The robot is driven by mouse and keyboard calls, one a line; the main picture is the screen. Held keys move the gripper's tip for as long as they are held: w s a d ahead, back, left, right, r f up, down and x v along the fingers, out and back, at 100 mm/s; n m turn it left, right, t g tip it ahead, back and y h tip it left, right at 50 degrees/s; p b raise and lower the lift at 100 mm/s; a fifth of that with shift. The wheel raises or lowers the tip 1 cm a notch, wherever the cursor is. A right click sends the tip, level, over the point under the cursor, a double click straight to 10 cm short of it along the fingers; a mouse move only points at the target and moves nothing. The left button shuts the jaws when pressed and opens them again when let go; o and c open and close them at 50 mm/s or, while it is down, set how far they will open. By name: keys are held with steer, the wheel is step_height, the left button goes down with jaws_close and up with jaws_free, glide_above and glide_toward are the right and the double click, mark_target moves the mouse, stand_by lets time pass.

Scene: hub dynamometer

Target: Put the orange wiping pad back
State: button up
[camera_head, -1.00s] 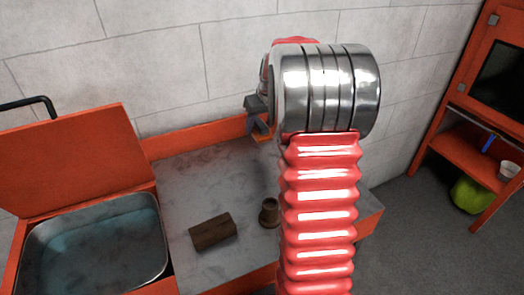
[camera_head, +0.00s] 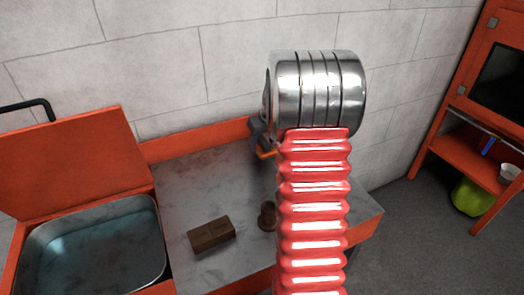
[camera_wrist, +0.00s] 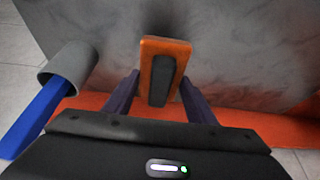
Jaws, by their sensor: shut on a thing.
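The orange wiping pad (camera_wrist: 150,60) is a small flat orange block with a dark grip bar along its middle. In the wrist view it sits between the two dark fingers of my gripper (camera_wrist: 159,82), which is shut on it by the bar. In the head view only an orange edge of the pad (camera_head: 265,154) shows below my gripper (camera_head: 260,138), above the back part of the grey worktop (camera_head: 200,170). My arm hides much of the gripper there. I cannot tell whether the pad touches the worktop.
A brown block (camera_head: 211,235) and a small brown round object (camera_head: 267,216) stand on the worktop. A sink basin (camera_head: 95,245) with a raised orange lid (camera_head: 70,160) is at left. A grey cup (camera_wrist: 70,65) with a blue handle (camera_wrist: 40,110) is left of the gripper.

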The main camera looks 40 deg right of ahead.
steer(key=shift+f, duration=1.9)
steer(key=o, duration=1)
steer(key=shift+o, duration=0.2)
steer(key=v, duration=1.2)
steer(key=shift+s, duration=0.1)
steer(key=shift+a, duration=0.1)
